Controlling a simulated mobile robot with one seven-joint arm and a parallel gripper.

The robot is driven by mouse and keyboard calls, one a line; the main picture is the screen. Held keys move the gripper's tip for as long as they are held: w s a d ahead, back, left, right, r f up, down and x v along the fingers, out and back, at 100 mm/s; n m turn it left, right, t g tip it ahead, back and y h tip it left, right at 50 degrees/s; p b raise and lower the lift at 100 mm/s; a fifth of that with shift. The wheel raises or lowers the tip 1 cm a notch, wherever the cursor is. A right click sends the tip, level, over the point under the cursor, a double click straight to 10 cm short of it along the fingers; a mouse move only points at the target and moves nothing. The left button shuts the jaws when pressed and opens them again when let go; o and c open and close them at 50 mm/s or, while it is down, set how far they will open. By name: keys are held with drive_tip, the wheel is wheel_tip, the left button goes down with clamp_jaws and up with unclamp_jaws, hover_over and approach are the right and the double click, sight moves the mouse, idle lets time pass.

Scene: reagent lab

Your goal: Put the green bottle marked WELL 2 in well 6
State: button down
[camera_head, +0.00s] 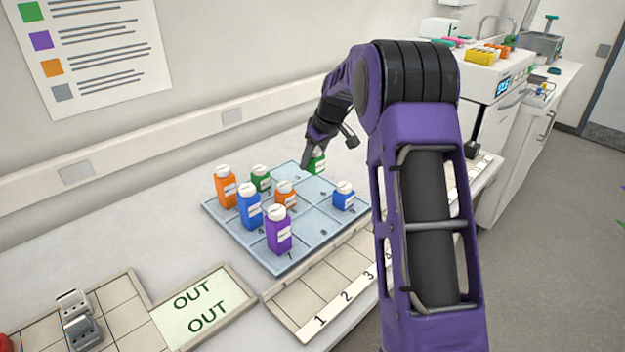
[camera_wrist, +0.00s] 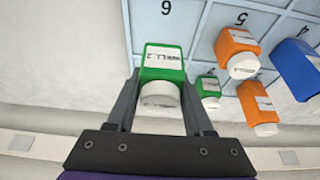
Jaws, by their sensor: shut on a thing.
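The green bottle marked WELL 2 (camera_wrist: 164,60) is between the fingers of my gripper (camera_wrist: 160,105) in the wrist view, its label and white cap showing. In the head view this green bottle (camera_head: 317,164) is at the back right corner of the blue-grey well tray (camera_head: 322,222), partly hidden by my gripper (camera_head: 310,158). I cannot tell whether its base touches the tray. Well 6 (camera_wrist: 172,22), with its printed number, shows empty just beyond the bottle in the wrist view.
Other bottles stand on the tray: a smaller green one (camera_head: 261,179), orange ones (camera_head: 226,188) (camera_head: 285,195), blue ones (camera_head: 250,207) (camera_head: 344,196) and a purple one (camera_head: 279,232). A numbered rack (camera_head: 330,305) and an OUT mat (camera_head: 203,307) lie in front.

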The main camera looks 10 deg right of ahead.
sight(320, 157)
drive_tip(key=shift+f, duration=2.75)
drive_tip(key=shift+f, duration=0.1)
drive_tip(key=shift+f+b, duration=0.15)
drive_tip(key=shift+b, duration=0.2)
drive_tip(key=shift+c, duration=1.4)
unclamp_jaws()
drive_tip(key=shift+r, duration=0.2)
drive_tip(key=shift+r+p, duration=0.25)
drive_tip(key=shift+p, duration=0.05)
drive_tip(key=v, duration=1.1)
drive_tip(key=shift+s+d+r, duration=0.1)
drive_tip(key=shift+s+r, duration=0.1)
drive_tip(key=shift+r, duration=0.05)
